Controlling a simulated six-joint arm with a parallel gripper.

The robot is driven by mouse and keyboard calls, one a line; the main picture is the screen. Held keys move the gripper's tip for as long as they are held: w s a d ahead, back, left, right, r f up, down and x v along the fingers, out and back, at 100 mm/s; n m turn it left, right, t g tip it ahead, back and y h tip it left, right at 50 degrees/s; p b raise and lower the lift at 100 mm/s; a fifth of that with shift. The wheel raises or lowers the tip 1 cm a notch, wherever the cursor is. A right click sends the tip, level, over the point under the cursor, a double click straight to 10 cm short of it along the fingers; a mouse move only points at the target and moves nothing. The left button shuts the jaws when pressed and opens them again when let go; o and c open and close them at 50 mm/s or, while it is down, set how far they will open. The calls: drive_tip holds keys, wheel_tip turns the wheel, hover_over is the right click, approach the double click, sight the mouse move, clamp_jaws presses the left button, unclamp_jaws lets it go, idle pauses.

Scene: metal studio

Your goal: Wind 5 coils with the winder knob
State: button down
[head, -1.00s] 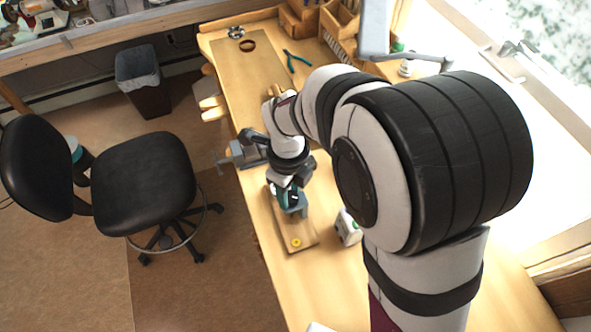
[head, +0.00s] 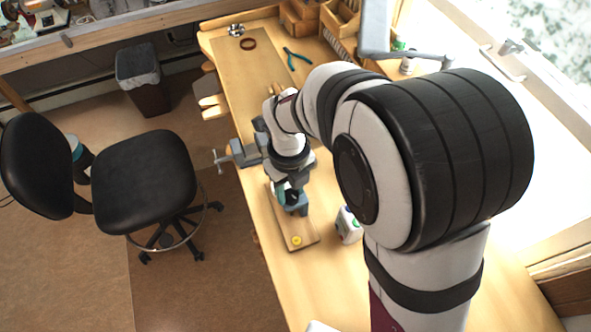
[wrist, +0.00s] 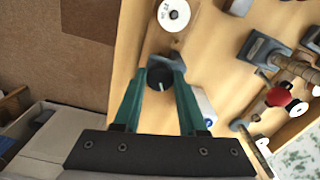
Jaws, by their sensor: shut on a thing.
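The winder knob (wrist: 160,76) is a dark round knob with a green mark, seen in the wrist view between my fingertips. My gripper (wrist: 166,72) has teal fingers and is shut on the knob. Behind the knob is a blue-grey winder body (wrist: 179,60). In the head view the winder (head: 297,203) stands on a small wooden board (head: 306,238), and my gripper (head: 284,192) is at it, partly hidden by my own wrist. A white disc (wrist: 173,14) with a dark centre lies beyond the knob in the wrist view. No coil count is readable.
A grey vise (head: 243,153) is clamped at the bench edge beside my wrist. A small white box (head: 348,225) stands right of the board, close to it. Green pliers (head: 298,58) and a brown ring (head: 248,44) lie farther back. A black chair (head: 145,180) stands left.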

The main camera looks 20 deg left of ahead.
sight(291, 194)
drive_tip(key=shift+c, duration=2.3)
unclamp_jaws()
wheel_tip(291, 194, up, 16)
drive_tip(key=shift+f, duration=0.1)
